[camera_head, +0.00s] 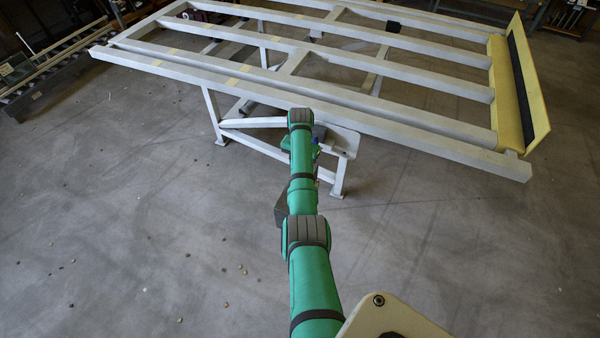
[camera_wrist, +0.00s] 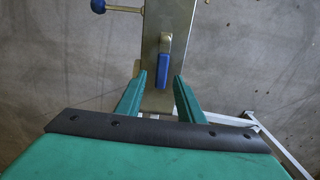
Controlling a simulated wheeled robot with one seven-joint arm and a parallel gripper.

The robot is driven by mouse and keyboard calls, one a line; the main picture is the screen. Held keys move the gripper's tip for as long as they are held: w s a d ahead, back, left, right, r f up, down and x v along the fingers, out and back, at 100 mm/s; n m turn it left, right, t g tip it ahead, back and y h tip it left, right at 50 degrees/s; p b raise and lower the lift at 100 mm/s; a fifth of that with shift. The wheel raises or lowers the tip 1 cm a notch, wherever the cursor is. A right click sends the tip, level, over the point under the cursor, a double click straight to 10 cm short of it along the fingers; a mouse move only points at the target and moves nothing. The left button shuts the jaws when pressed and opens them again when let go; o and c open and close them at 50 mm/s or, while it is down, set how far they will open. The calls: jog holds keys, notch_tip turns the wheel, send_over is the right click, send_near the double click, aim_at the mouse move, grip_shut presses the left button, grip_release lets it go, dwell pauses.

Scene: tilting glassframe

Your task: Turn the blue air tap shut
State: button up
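The blue air tap (camera_wrist: 163,65) shows in the wrist view as a blue lever on a brass-coloured fitting. It is mounted on a metal plate (camera_wrist: 178,20), and its lever runs along the plate's length. My gripper (camera_wrist: 160,78) is open, with its two green fingers apart and pointing towards the plate. The lever's lower end appears between the fingertips; no contact is visible, and I cannot tell the depth gap. In the head view my arm hides most of this spot, and only a small blue bit (camera_head: 317,153) shows beside it; I cannot tell which part that is.
A blue ball knob (camera_wrist: 98,6) on a rod sticks out left of the plate. The large pale tilting frame (camera_head: 430,122) stands above and beyond my arm, with a yellow edge (camera_head: 508,95) at right. Its leg (camera_head: 339,178) stands close right of my arm. The near floor is largely open.

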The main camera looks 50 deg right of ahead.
notch_tip(320, 180, up, 9)
jog(key=shift+f, duration=0.15)
jog(key=shift+w+a, duration=0.1)
dwell(0.7)
